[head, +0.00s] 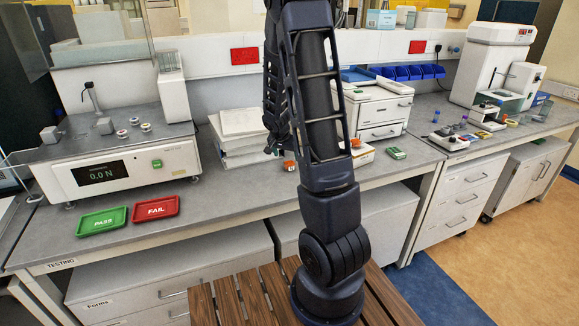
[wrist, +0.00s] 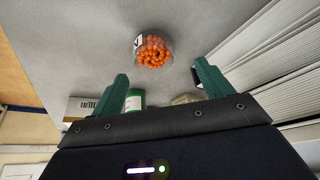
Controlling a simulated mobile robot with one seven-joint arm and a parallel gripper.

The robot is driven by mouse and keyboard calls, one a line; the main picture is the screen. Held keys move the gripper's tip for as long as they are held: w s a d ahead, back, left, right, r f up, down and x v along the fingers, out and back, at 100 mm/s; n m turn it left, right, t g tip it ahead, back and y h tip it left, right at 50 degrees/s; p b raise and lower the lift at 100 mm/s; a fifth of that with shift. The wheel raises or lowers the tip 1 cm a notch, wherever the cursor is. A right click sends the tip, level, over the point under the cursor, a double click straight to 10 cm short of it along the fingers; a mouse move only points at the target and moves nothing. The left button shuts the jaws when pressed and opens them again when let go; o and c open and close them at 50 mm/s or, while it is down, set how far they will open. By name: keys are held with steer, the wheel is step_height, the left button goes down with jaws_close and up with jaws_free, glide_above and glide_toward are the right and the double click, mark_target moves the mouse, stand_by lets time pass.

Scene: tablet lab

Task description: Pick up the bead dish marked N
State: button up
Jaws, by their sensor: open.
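The bead dish (wrist: 153,51), a small clear round dish filled with orange beads, stands on the grey bench top in the wrist view. A white tag with a dark mark is on its left side; I cannot read the letter surely. In the head view a small orange thing (head: 288,165), likely this dish, shows just left of my arm. My gripper (wrist: 163,84) has its two teal fingers apart with nothing between them. The dish lies beyond the fingertips, roughly centred between them and not touched. In the head view my arm hides most of the gripper.
A paper stack (wrist: 270,60) stands close to the right finger; it also shows in the head view (head: 238,145). A barcoded box (wrist: 82,107) and a green-and-white item (wrist: 135,100) lie by the left finger. Green PASS (head: 102,221) and red FAIL (head: 155,209) trays lie left.

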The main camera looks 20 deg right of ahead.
mark_target(289, 161)
steer(key=x, duration=0.4)
steer(key=shift+s+d+f, duration=0.1)
steer(key=shift+s+d, duration=0.05)
steer(key=shift+s, duration=0.25)
steer(key=shift+w+d+f, duration=0.15)
steer(key=shift+w+f, duration=0.05)
steer(key=shift+f, duration=0.35)
steer(key=c, duration=1.1)
